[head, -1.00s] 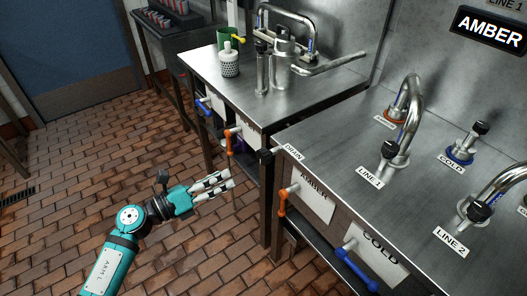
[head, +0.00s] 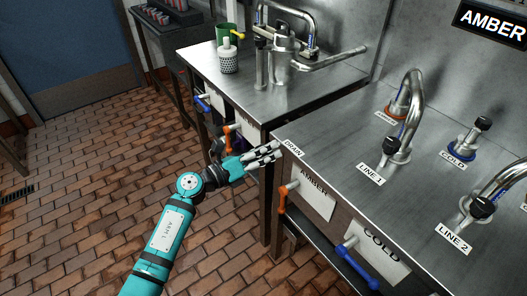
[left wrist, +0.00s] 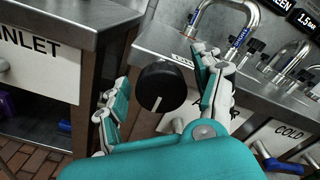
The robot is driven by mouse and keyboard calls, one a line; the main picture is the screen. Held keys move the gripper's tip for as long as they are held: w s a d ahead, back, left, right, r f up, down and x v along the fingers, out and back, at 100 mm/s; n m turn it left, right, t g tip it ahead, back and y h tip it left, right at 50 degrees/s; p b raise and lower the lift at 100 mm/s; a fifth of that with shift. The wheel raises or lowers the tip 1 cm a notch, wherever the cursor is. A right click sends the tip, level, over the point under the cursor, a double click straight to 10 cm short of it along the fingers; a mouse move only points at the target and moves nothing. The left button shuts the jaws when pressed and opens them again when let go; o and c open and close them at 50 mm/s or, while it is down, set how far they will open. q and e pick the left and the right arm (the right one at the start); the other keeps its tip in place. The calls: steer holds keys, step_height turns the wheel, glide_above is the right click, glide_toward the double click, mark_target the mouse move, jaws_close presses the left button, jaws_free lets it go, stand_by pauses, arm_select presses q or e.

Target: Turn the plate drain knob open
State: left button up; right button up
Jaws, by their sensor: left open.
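The plate drain knob (left wrist: 160,87) is a round black knob with a white pointer line, at the front corner of the steel counter (head: 330,150). In the left wrist view it sits between the spread fingers of my left gripper (head: 272,153). The pointer line runs downward, tilted slightly left. My left gripper is open, and gaps show on both sides of the knob. In the head view the fingers hide the knob, beside the DRAIN label (head: 293,148). My right gripper is not in view.
Below the counter's front edge are an orange lever (head: 284,195) by the AMBER plate and a blue lever (head: 352,262) by the COLD plate. Another steel table (head: 300,97) stands beyond a narrow gap. The brick floor on the left is free.

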arm_select(q)
steer(key=c, duration=1.2)
steer(key=shift+r+n+p, duration=0.1)
steer(key=shift+n+p, duration=0.3)
steer(key=shift+p, duration=0.05)
steer(key=shift+a+n+p, duration=0.1)
steer(key=shift+n+p, duration=0.85)
steer(key=shift+n, duration=0.05)
steer(key=n+p, duration=0.3)
steer(key=n, duration=0.2)
steer(key=shift+p, duration=0.3)
steer(key=n+p, duration=0.2)
steer(key=n, duration=0.3)
steer(key=shift+n+p, duration=0.35)
steer(key=shift+n, duration=0.05)
steer(key=n, duration=0.2)
steer(key=n+p, duration=0.1)
steer(key=n, duration=0.1)
steer(key=shift+f, duration=0.35)
steer(key=shift+n+p, duration=0.3)
